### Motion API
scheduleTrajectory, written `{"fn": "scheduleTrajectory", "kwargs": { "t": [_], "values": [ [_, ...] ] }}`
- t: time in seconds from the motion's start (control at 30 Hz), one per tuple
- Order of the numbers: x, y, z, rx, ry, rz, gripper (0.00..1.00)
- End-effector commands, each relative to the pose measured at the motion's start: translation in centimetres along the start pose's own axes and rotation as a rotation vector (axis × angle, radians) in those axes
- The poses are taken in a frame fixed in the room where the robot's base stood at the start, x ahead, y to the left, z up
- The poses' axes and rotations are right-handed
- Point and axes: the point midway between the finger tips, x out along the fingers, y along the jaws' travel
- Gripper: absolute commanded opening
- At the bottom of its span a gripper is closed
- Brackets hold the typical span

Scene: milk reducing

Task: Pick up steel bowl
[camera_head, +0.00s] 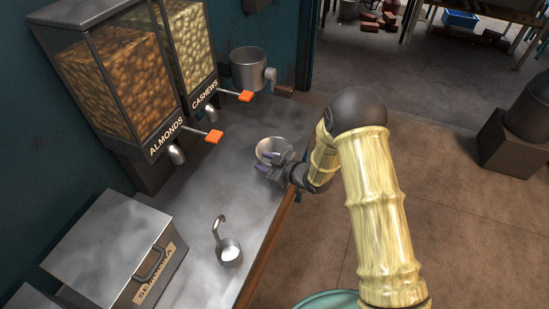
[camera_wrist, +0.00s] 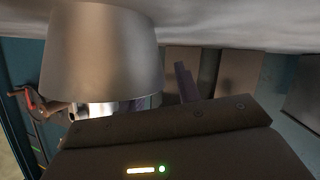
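The steel bowl (camera_head: 268,146) stands on the metal counter, near its right edge. My gripper (camera_head: 264,162) is at the bowl's near side, with its two dark fingers apart. In the wrist view the bowl (camera_wrist: 103,50) appears upside down and large at the upper left. One finger (camera_wrist: 186,82) shows to the right of the bowl, and the other is mostly hidden by it. The gripper looks open; I cannot tell whether a finger touches the bowl.
Almond (camera_head: 118,80) and cashew (camera_head: 190,45) dispensers with orange levers stand along the wall. A steel pot (camera_head: 249,70) is behind the bowl. A ladle (camera_head: 229,252) with white contents and a metal box (camera_head: 115,245) stand nearer. The counter between is clear.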

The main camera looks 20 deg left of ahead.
Motion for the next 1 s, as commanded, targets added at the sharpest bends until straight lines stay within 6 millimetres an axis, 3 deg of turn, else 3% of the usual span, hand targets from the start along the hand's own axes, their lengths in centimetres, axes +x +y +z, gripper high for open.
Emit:
{"fn": "scheduleTrajectory", "kwargs": {
  "t": [0.07,0.2,0.23,0.67,1.0],
  "values": [
    [0.0,0.0,0.0,0.000,0.000,0.000,0.29],
    [0.0,0.0,0.0,0.000,0.000,0.000,0.02],
    [0.0,0.0,0.0,0.000,0.000,0.000,0.00],
    [-0.2,0.2,-0.6,-0.001,0.002,0.001,0.00],
    [-2.4,1.8,-5.8,-0.004,0.005,0.003,0.00]
  ]
}}
